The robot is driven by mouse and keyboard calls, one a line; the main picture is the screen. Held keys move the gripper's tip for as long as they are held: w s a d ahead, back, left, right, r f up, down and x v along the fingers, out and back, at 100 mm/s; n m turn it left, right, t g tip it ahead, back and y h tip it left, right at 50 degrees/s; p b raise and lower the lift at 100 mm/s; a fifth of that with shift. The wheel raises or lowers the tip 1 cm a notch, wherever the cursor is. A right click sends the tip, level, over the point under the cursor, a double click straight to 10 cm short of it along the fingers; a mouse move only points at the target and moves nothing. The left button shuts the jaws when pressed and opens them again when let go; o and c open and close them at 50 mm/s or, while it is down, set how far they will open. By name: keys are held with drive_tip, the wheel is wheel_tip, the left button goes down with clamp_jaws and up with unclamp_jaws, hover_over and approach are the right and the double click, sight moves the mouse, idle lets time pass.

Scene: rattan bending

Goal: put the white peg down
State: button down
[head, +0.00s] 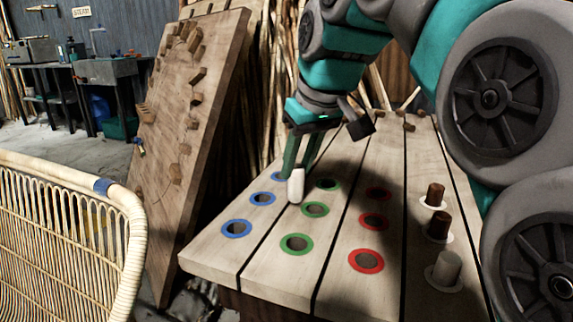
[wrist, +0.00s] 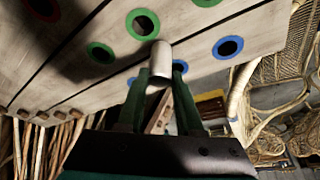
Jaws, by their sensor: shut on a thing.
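The white peg (head: 296,186) is held upright between the fingers of my gripper (head: 300,160). It also shows in the wrist view (wrist: 161,62), between the green fingertips (wrist: 160,72). In the head view it appears over the bench top (head: 225,262), between the blue-ringed and green-ringed holes. I cannot tell whether its lower end touches the wood. The nearest rings in the head view are a blue one (head: 262,198) to its left and a green one (head: 315,209) to its right. The holes I can see clearly look empty.
Two dark brown pegs (head: 435,195) and a pale grey peg (head: 447,268) stand in white rings along the right side. Red-ringed holes (head: 366,260) lie right of the green ones. A tilted pegboard (head: 190,110) stands left, with a rattan chair (head: 60,240) in front.

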drive_tip(key=shift+w+a+f+p, duration=0.2)
drive_tip(key=shift+w+a+f, duration=0.45)
drive_tip(key=shift+w, duration=1.5)
drive_tip(key=shift+w+a+f+p, duration=0.25)
drive_tip(key=shift+w+f, duration=0.7)
drive_tip(key=shift+w, duration=1.25)
drive_tip(key=shift+w+a+f+p, duration=0.15)
drive_tip(key=shift+w+a+f, duration=0.55)
drive_tip(key=shift+w, duration=1.45)
drive_tip(key=shift+d+f, duration=0.15)
drive_tip(key=shift+f, duration=0.05)
drive_tip(key=shift+f, duration=0.1)
drive_tip(key=c, duration=0.6)
unclamp_jaws()
drive_tip(key=shift+o, duration=0.2)
drive_tip(key=p+v, duration=0.1)
drive_tip(key=v, duration=1.1)
drive_tip(key=shift+r, duration=0.3)
